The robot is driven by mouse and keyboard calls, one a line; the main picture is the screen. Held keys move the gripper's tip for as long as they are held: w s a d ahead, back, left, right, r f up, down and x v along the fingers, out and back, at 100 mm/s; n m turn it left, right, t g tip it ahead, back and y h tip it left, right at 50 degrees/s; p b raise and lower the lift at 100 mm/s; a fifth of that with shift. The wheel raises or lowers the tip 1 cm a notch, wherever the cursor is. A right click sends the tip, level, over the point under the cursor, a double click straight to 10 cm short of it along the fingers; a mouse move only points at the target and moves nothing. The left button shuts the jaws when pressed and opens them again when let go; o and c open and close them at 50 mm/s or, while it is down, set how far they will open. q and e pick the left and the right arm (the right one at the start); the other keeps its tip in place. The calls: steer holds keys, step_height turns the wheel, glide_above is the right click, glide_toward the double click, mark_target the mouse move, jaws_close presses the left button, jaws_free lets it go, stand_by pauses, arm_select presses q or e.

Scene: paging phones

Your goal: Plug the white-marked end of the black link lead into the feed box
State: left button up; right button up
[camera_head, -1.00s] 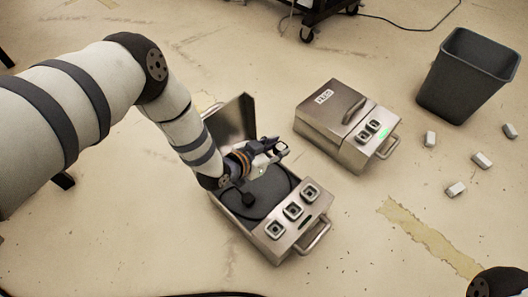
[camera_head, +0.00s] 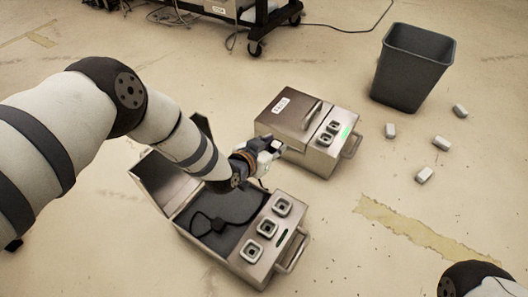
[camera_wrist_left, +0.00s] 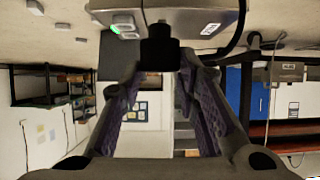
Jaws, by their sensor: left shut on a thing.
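The black link lead (camera_head: 236,216) lies curled in the open case, with one black plug (camera_head: 219,225) resting inside. My left gripper (camera_head: 272,150) is shut on the other black plug (camera_wrist_left: 160,48), with the lead running off it in the left wrist view. A white mark on the held plug is not clear. The gripper is in the air at the near left side of the closed metal feed box (camera_head: 290,108). The box has two square sockets (camera_head: 326,138) and a green light; it also shows in the left wrist view (camera_wrist_left: 178,14). My right gripper is out of view.
The open case (camera_head: 240,262) in front has three sockets and a handle; its lid is raised behind my left arm. A dark bin (camera_head: 412,70) and several small pale blocks (camera_head: 440,143) are at the right. A wheeled cart (camera_head: 256,30) stands behind.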

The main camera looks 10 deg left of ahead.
arm_select(q)
steer(key=w+d+b, duration=0.6)
steer(key=w, duration=0.1)
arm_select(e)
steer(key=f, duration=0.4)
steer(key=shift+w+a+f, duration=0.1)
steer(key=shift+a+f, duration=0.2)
arm_select(q)
steer(key=shift+d, duration=0.1)
